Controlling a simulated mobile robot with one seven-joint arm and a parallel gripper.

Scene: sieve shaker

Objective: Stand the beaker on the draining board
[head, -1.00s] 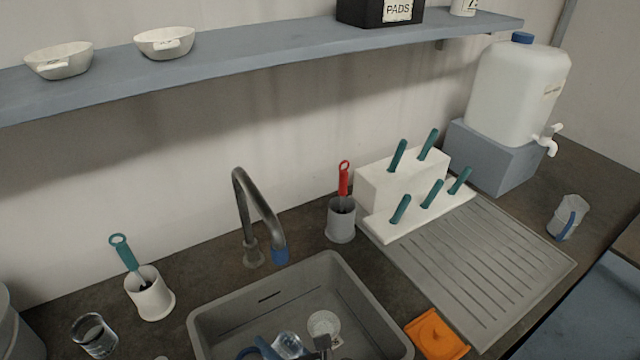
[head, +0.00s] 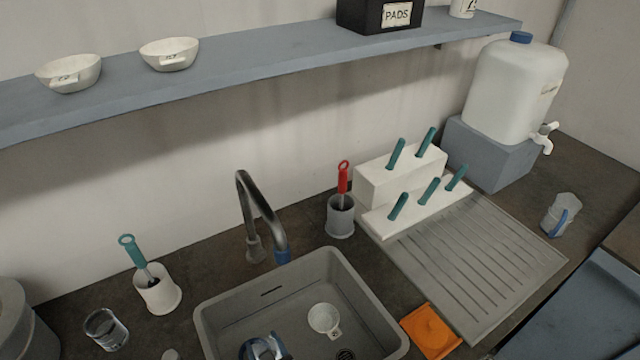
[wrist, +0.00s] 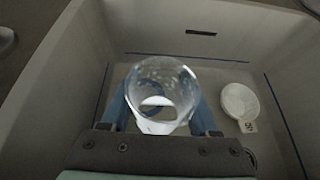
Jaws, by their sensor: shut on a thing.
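My gripper (wrist: 163,115) is shut on a clear glass beaker (wrist: 160,85), its blue fingers on either side of it in the wrist view. The beaker's round rim faces the wrist camera. It is over or in the grey sink (wrist: 190,18); its height above the sink floor is hard to tell. In the head view my gripper's blue fingers (head: 263,347) show at the bottom edge over the sink (head: 372,290), and the beaker there is hard to make out. The grooved draining board (head: 480,270) lies right of the sink, its front part bare.
A white peg rack (head: 375,187) with teal pegs stands at the board's back. A white dish (head: 324,319) lies in the sink. The tap (head: 262,215) arches behind it. An orange pad (head: 432,332) lies between sink and board.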

